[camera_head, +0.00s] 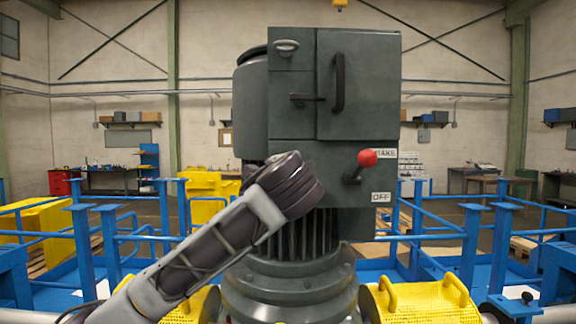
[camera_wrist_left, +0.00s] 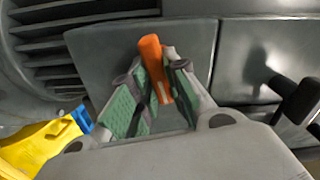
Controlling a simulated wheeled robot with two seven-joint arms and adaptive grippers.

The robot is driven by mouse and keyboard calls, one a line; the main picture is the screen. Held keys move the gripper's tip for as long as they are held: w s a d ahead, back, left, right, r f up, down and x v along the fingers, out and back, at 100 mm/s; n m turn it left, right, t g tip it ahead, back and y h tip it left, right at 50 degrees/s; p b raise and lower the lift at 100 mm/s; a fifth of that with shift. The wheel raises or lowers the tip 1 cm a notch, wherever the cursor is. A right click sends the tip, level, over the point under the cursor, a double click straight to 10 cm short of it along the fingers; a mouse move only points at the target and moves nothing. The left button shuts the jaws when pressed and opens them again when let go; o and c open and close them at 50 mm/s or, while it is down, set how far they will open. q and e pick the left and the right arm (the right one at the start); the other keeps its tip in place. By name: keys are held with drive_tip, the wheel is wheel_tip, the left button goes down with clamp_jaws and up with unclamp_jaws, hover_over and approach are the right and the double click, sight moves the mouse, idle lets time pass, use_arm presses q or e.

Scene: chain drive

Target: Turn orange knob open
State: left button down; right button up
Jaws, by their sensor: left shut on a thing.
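The orange knob (camera_wrist_left: 150,47) shows in the left wrist view as a slim orange bar, slightly tilted, in front of a grey panel (camera_wrist_left: 95,50). My left gripper (camera_wrist_left: 157,66) is shut on it, with one green-padded finger on each side. In the head view my left wrist (camera_head: 285,187) is in front of the lower left of the dark grey machine cabinet (camera_head: 290,110) and hides the knob and my fingertips. My right gripper is not in view.
A long door handle (camera_head: 338,82) and a small latch (camera_head: 306,98) are above. Yellow covers (camera_head: 425,302) and blue rails (camera_head: 470,240) surround the base.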

use_arm(q)
drive_tip(key=shift+m+p, duration=0.4)
drive_tip(key=shift+m, duration=0.9)
drive_tip(key=shift+d+f, duration=0.1)
drive_tip(key=c, duration=1.4)
unclamp_jaws()
drive_tip(key=shift+s, duration=0.15)
drive_tip(key=s, duration=1.1)
drive_tip(key=shift+s, duration=0.35)
drive_tip(key=shift+f, duration=0.1)
